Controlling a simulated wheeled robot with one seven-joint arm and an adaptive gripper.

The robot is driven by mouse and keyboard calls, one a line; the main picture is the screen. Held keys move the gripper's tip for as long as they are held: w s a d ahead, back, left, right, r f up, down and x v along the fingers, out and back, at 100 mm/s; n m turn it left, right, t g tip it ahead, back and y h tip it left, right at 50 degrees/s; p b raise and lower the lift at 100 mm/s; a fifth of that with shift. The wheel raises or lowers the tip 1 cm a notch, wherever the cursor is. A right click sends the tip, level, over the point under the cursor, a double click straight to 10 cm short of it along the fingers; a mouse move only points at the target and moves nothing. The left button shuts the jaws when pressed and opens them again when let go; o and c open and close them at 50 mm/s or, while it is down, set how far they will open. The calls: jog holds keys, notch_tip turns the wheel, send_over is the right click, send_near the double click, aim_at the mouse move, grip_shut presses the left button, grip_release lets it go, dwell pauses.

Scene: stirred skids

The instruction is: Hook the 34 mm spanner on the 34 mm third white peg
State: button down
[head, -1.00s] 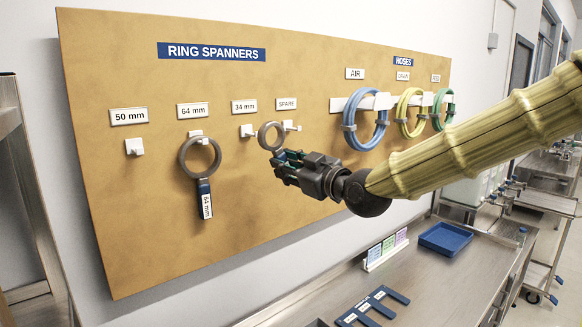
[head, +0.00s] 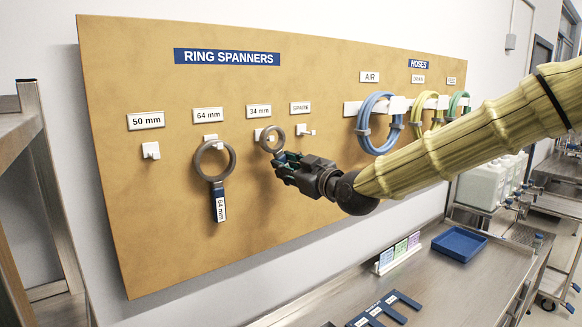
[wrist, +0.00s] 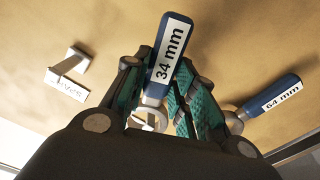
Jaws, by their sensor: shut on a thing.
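The 34 mm spanner shows its grey ring (head: 271,139) in the head view and its blue handle with the "34 mm" label (wrist: 170,55) in the wrist view. My gripper (head: 287,167) is shut on the handle, with the teal finger pads (wrist: 165,88) on both sides of it. The ring is up in front of the board at the 34 mm peg (head: 259,136), the third white peg from the left, under the "34 mm" label (head: 259,111). Ring and peg overlap in the head view; I cannot tell whether the ring is around the peg.
The 64 mm spanner (head: 219,190) hangs on its peg just left; its handle (wrist: 272,98) shows in the wrist view. The 50 mm peg (head: 151,151) and spare peg (head: 306,130) are bare. Coiled hoses (head: 377,124) hang right. A bench (head: 340,290) lies below.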

jog(key=shift+w+a, duration=0.3)
jog(key=shift+w, duration=0.1)
jog(key=shift+w+a+f+b, duration=0.3)
jog(key=shift+w+f+b, duration=0.15)
jog(key=shift+f+b, duration=0.2)
jog(key=shift+w+f, duration=0.1)
jog(key=shift+f, duration=0.05)
jog(key=c, duration=1.1)
grip_release()
